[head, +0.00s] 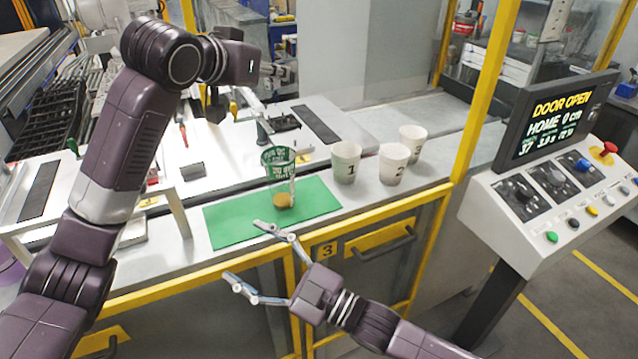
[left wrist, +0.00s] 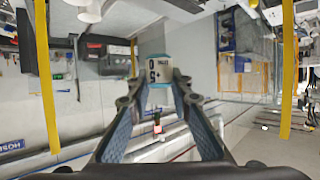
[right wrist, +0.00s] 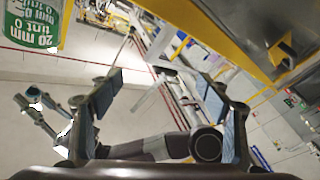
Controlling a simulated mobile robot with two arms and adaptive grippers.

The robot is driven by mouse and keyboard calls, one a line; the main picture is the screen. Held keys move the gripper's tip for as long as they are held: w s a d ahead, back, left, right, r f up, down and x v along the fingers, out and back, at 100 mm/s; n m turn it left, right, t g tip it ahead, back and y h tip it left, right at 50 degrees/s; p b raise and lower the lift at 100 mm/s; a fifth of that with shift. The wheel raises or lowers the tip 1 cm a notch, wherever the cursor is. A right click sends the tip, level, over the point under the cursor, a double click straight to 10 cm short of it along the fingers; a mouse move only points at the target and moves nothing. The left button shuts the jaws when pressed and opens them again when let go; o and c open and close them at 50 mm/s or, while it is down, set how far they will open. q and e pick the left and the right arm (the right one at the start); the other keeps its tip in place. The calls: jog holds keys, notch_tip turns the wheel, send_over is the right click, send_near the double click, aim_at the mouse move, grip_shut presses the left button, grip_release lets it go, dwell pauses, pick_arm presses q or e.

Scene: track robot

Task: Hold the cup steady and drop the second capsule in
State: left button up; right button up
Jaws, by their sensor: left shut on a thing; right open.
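A cup with a green printed band (head: 278,163) stands upright on a green mat (head: 235,227). A gold-brown round piece (head: 283,201) shows at its foot; I cannot tell whether it is inside or in front. The green print also shows at the top left of the right wrist view (right wrist: 32,22). My left gripper (head: 283,72) is beyond the cup, higher in the picture. In the left wrist view, its fingers are shut on a pale numbered piece (left wrist: 154,70) I cannot identify. My right gripper (head: 252,256) is open and empty, in front of the mat and apart from the cup.
White numbered cups stand right of the mat: cup 1 (head: 346,161), cup 2 (head: 394,163) and one behind (head: 412,138). A yellow post (head: 485,90) and a control panel (head: 560,190) are at the right. The mat's right part is clear.

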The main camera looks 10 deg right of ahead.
jog(key=w+d+r+m+t+h, duration=0.1)
jog(key=w+d+r+m+h, duration=0.15)
jog(key=w+d, duration=0.2)
jog(key=w+d+r+m+t+h, duration=0.1)
jog(key=w+d+m, duration=0.3)
jog(key=d, duration=0.1)
jog(key=m+h, duration=0.1)
jog(key=m, duration=0.2)
send_near(270, 157)
jog(key=x, duration=0.7)
jog(key=shift+r, duration=0.15)
jog(key=shift+c, duration=0.5)
jog(key=c, duration=1.3)
pick_arm(q)
notch_tip(270, 157, down, 8)
jog(key=shift+f, duration=0.1)
